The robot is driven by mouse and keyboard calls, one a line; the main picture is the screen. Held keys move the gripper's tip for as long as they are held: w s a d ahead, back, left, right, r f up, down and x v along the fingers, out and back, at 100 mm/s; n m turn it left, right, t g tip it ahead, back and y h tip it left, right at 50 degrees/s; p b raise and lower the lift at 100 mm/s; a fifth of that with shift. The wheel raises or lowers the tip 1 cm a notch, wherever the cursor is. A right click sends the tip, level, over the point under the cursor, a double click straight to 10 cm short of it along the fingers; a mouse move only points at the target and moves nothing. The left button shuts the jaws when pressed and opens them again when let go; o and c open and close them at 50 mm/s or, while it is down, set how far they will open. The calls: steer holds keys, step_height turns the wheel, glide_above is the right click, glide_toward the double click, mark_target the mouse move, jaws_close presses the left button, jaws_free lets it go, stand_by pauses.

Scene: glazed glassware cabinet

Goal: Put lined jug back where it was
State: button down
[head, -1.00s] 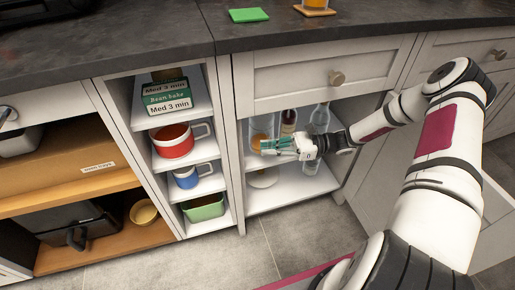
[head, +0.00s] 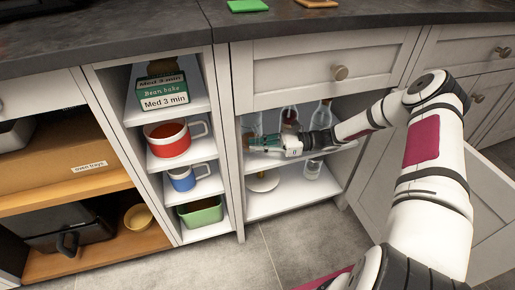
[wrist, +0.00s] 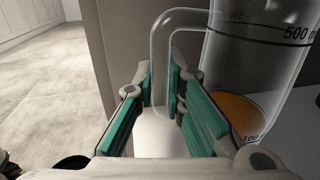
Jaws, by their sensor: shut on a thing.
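The lined jug (wrist: 262,60) is clear glass with dark measuring lines and a 500 mark, and fills the right of the wrist view. An orange-brown disc shows through its lower part; I cannot tell whether it is inside or beneath. My gripper (wrist: 163,95) is shut on the jug's glass handle, with a green-lined finger on each side. In the head view my gripper (head: 256,143) reaches into the open cabinet at upper-shelf height, near its left wall. The jug (head: 252,124) shows faintly there, upright. I cannot tell whether its base touches the shelf.
Glass bottles (head: 322,116) stand right of and behind my gripper. Below are a white round stand (head: 262,183) and a clear glass vessel (head: 312,168) on the lower shelf (head: 285,202). The cabinet's left post (head: 232,160) is close to the jug.

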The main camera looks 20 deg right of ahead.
steer(key=shift+f, duration=0.1)
steer(key=c, duration=1.7)
jaws_free()
steer(key=shift+o, duration=0.2)
steer(key=shift+d+r, duration=0.2)
steer(key=shift+d, duration=0.05)
steer(key=shift+s+d+p, duration=0.25)
steer(key=shift+d+p, duration=0.15)
steer(key=shift+d, duration=0.75)
steer(key=shift+s+d+p, duration=0.25)
steer(key=shift+d+p, duration=0.15)
steer(key=shift+d, duration=0.75)
steer(key=shift+s+d+p, duration=0.25)
steer(key=shift+d+p, duration=0.15)
steer(key=shift+d, duration=0.75)
